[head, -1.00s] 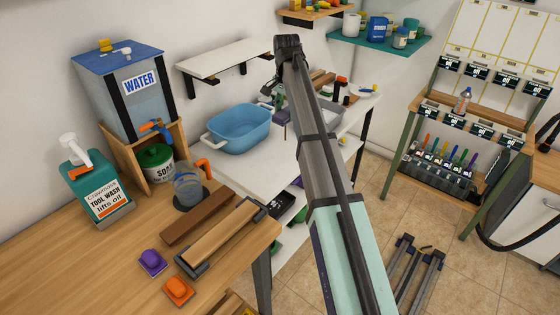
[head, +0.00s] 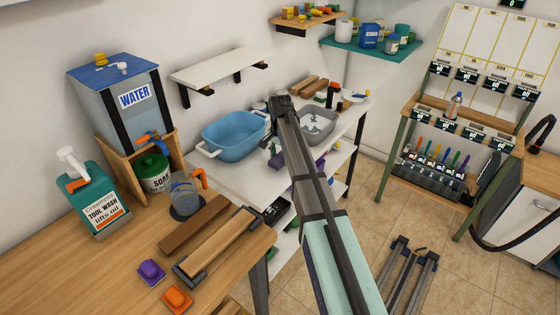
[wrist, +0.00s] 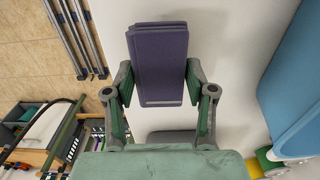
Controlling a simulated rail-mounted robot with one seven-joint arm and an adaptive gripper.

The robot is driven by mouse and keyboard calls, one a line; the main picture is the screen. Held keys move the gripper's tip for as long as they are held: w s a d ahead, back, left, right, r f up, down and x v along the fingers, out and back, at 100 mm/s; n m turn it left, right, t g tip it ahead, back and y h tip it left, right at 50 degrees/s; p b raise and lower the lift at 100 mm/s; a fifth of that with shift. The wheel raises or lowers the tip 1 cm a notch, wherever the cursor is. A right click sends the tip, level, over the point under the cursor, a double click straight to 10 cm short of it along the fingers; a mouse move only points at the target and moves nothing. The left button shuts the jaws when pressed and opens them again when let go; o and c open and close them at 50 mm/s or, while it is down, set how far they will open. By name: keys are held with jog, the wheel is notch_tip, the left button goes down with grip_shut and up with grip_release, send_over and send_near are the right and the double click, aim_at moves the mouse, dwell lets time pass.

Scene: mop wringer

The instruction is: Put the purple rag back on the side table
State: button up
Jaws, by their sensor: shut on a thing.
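The purple rag (wrist: 158,50) is a folded, dark purple rectangle between the two fingers of my gripper (wrist: 160,76) in the wrist view. My gripper is shut on it. In the head view my gripper (head: 272,147) is partly hidden by my arm, and a purple bit of the rag (head: 276,161) shows below it. The rag is over the white table (head: 228,185), just right of the blue tub (head: 235,135). I cannot tell whether the rag touches the tabletop, which fills the middle of the wrist view.
A grey basin (head: 322,127) stands right of my arm on the white table. The blue tub also shows at the right of the wrist view (wrist: 292,80). A wooden counter (head: 75,265) at front left holds a water tank (head: 115,100) and a purple sponge-like block (head: 151,271).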

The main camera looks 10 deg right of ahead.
aim_at(280, 157)
jog(key=shift+f, duration=1.25)
jog(key=shift+f, duration=0.2)
jog(key=o, duration=1.1)
jog(key=shift+r, duration=0.1)
notch_tip(280, 157, up, 12)
jog(key=shift+r+b, duration=0.15)
jog(key=shift+b, duration=0.75)
